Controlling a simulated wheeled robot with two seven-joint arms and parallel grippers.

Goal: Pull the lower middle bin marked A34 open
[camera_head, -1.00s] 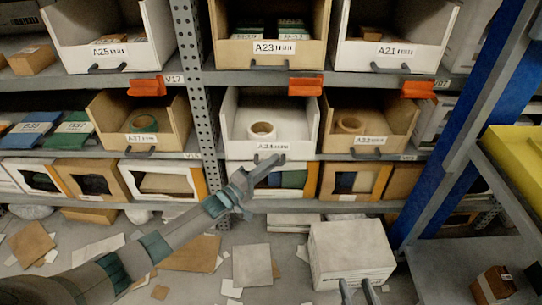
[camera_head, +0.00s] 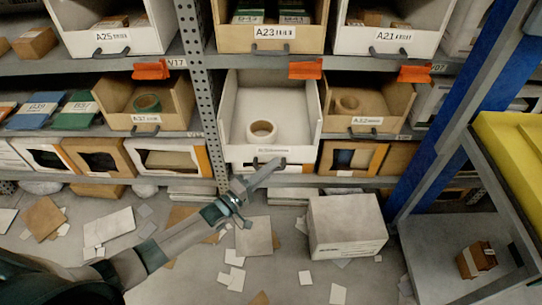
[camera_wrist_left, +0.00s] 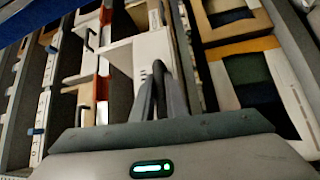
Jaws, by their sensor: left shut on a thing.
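The white lower middle bin (camera_head: 237,148) sticks out of its shelf and holds a roll of tape (camera_head: 262,131). Its front label is too small and partly hidden to read. My left gripper (camera_head: 274,164) is shut on the bin's dark handle (camera_head: 288,164), low on the front face. In the left wrist view the gripper's fingers (camera_wrist_left: 158,75) are together near the white bin front (camera_wrist_left: 155,48). My right gripper is not in view.
Cardboard bins (camera_head: 150,118) (camera_head: 364,113) flank it, each with a tape roll. Orange tags (camera_head: 305,70) hang above. A white box (camera_head: 345,228) and scattered cards lie on the floor. A blue post (camera_head: 440,140) and a cart with a yellow bin (camera_head: 510,150) stand at right.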

